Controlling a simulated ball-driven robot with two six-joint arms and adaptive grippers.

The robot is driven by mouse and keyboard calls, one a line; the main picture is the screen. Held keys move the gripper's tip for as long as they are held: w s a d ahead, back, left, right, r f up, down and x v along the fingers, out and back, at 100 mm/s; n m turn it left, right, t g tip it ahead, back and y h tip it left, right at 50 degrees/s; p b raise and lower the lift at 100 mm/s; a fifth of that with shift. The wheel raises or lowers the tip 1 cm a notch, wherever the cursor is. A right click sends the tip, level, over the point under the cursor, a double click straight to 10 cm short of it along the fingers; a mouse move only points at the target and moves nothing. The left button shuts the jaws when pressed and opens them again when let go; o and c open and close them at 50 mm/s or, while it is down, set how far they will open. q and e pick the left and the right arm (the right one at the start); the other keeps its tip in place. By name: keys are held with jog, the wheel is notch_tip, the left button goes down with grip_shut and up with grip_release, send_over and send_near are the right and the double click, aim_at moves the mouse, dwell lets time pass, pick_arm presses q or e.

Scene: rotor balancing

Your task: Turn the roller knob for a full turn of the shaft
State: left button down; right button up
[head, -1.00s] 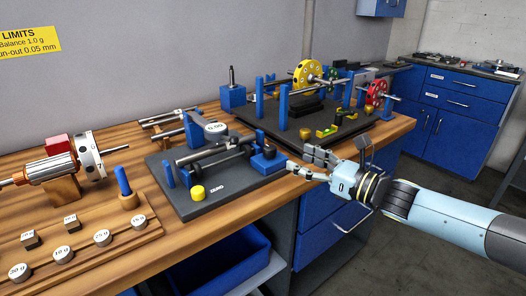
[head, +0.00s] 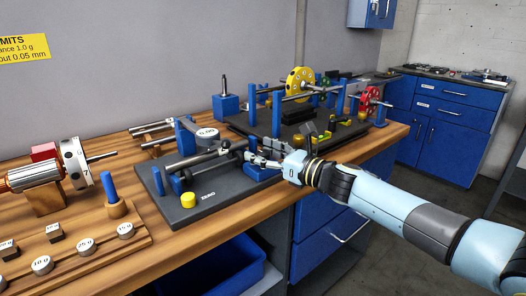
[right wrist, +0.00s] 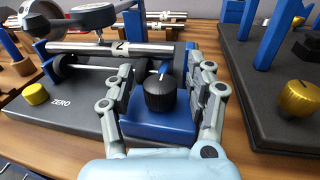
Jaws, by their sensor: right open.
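The roller knob (right wrist: 160,92) is black and ridged with a white mark on top, on a blue block (right wrist: 150,124) at the right end of the black ZERO stand. My right gripper (right wrist: 166,76) is open, with its fingers on either side of the knob; I cannot tell whether they touch it. In the head view my right gripper (head: 258,158) reaches in over the blue block, and its fingers hide most of the knob. The steel shaft (right wrist: 90,48), marked 2, lies across rollers beside the knob, below a dial gauge (head: 207,134). My left gripper is not in view.
A yellow knob (head: 188,199) stands at the stand's front left. To the right, a second black stand (right wrist: 250,85) carries a gold knob (right wrist: 299,98) and blue posts. A rotor (head: 36,175) and a wooden weight tray (head: 75,254) are at the left.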

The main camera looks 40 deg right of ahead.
jog(key=c, duration=1.1)
grip_shut()
jog(key=shift+w, duration=0.1)
jog(key=shift+f+m+h, duration=0.15)
jog(key=shift+m+h, duration=0.15)
jog(key=shift+h, duration=0.1)
jog(key=shift+a+f+m+t+h+b, duration=0.1)
jog(key=shift+m+t+h+b, duration=0.2)
jog(key=shift+m+h+b, duration=0.25)
jog(key=m+h+b, duration=0.1)
jog(key=m+h, duration=0.1)
jog(key=h, duration=0.2)
jog(key=shift+m+h+b, duration=0.25)
jog(key=shift+b, duration=0.1)
jog(key=shift+m+g+h+b, duration=0.45)
jog(key=shift+m+h+b, duration=0.25)
jog(key=shift+m+h, duration=0.75)
jog(key=shift+m+g+h+b, duration=0.45)
jog(key=shift+m+h+b, duration=0.3)
jog(key=shift+h, duration=1.3)
jog(key=shift+m, duration=0.3)
